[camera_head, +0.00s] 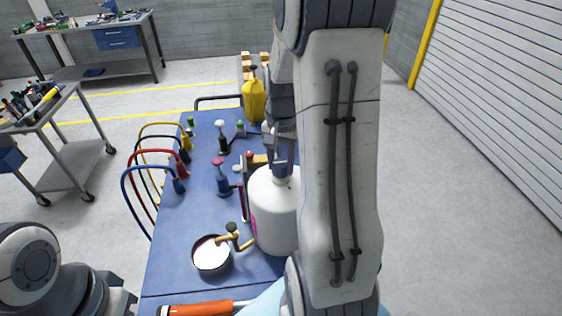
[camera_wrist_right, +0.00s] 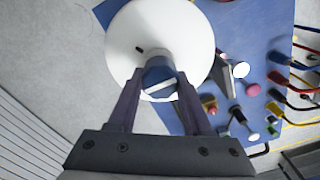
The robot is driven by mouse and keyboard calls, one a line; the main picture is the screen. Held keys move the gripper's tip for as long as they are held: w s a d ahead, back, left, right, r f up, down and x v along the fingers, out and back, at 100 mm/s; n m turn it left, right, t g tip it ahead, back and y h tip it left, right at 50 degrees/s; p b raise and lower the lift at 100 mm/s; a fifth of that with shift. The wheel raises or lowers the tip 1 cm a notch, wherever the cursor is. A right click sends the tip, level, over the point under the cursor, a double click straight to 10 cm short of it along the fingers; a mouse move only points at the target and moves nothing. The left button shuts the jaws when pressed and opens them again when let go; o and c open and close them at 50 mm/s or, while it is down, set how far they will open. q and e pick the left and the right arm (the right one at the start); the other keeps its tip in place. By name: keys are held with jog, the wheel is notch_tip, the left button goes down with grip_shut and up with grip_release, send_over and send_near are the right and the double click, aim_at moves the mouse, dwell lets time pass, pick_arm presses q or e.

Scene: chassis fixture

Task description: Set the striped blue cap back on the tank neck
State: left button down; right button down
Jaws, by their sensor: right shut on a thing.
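The white tank (camera_head: 272,215) stands on the blue bench top, partly hidden behind my right arm. It also fills the top of the right wrist view (camera_wrist_right: 193,35). My right gripper (camera_head: 283,168) is over the tank's neck, pointing down. In the wrist view, my right gripper (camera_wrist_right: 158,92) has its fingers on both sides of the blue cap (camera_wrist_right: 157,68) with a white stripe and is shut on it. The cap is in line with the tank's neck; whether it touches or sits fully on it cannot be told. My left gripper is out of view.
Coloured hoses (camera_head: 140,168) arch over the bench's left edge. An orange-handled tool (camera_head: 197,309) lies at the front.

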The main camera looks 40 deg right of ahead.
jog(key=shift+f+b, duration=0.35)
jog(key=shift+f, duration=0.25)
dwell(0.3)
jog(key=shift+c, duration=1.2)
grip_release()
notch_tip(320, 180, up, 6)
jog(key=p, duration=0.5)
jog(key=shift+r+p, duration=0.1)
jog(key=shift+p, duration=0.25)
